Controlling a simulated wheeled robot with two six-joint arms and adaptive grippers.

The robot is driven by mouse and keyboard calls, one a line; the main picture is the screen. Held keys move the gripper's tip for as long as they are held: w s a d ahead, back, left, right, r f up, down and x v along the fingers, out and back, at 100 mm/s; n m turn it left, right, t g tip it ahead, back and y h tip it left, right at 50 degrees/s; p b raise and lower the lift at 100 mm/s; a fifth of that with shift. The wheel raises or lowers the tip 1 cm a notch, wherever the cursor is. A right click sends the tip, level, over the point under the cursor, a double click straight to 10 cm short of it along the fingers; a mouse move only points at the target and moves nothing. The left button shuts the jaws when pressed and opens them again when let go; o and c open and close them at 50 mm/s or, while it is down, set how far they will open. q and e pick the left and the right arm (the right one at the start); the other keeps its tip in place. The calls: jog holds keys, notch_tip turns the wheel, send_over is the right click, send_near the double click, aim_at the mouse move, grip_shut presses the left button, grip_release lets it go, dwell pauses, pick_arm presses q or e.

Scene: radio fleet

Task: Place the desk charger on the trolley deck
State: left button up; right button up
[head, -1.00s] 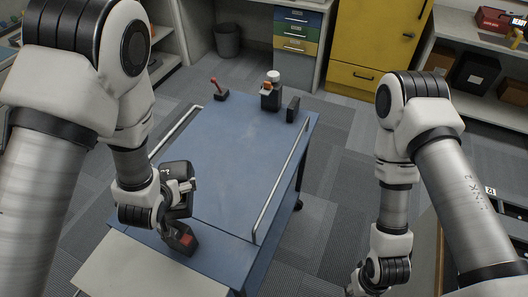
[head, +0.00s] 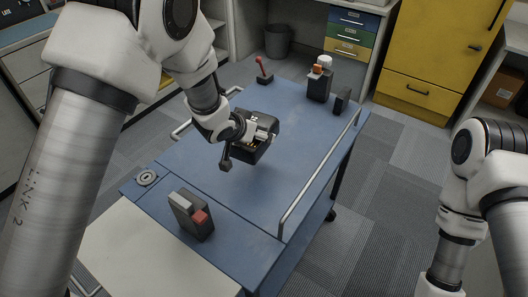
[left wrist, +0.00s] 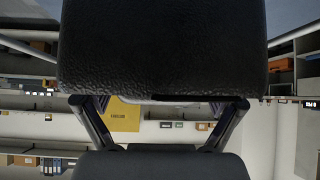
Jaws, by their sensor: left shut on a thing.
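The desk charger (head: 264,118), a dark block, is held by my left gripper (head: 260,133) over the middle of the blue trolley deck (head: 290,185). I cannot tell whether its underside touches the deck. In the left wrist view the charger (left wrist: 162,50) is a large black textured block that fills the upper middle, with the two fingers on either side of it. My left gripper is shut on it. My right arm is at the right edge of the head view, and its gripper is out of the picture.
A dark device with a red part (head: 194,216) stands on the trolley's near end, with a small round disc (head: 147,178) to its left. A red-handled item (head: 264,71), a white-topped device (head: 320,80) and a small black block (head: 342,101) stand at the far end. Rails (head: 310,185) line both sides.

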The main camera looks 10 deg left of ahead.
pick_arm(q)
jog(key=shift+m+h, duration=0.3)
jog(key=shift+m, duration=0.3)
jog(key=w, duration=0.1)
jog(key=w+a, duration=0.1)
jog(key=w, duration=0.1)
jog(key=w+b, duration=0.1)
jog(key=shift+w+a, duration=0.2)
jog(key=shift+a, duration=0.2)
notch_tip(320, 180, down, 10)
jog(key=b, duration=0.2)
jog(key=shift+d+r+b, duration=0.15)
jog(key=shift+r+b, duration=0.1)
jog(key=shift+b, duration=0.05)
pick_arm(e)
notch_tip(320, 180, down, 5)
jog(key=shift+f, duration=0.2)
pick_arm(q)
jog(key=o, duration=1.2)
jog(key=shift+s+f, duration=0.1)
jog(key=shift+s+r, duration=0.15)
jog(key=shift+r, duration=0.15)
jog(key=v, duration=1.1)
jog(key=shift+s+r, duration=0.1)
jog(key=shift+r, duration=0.15)
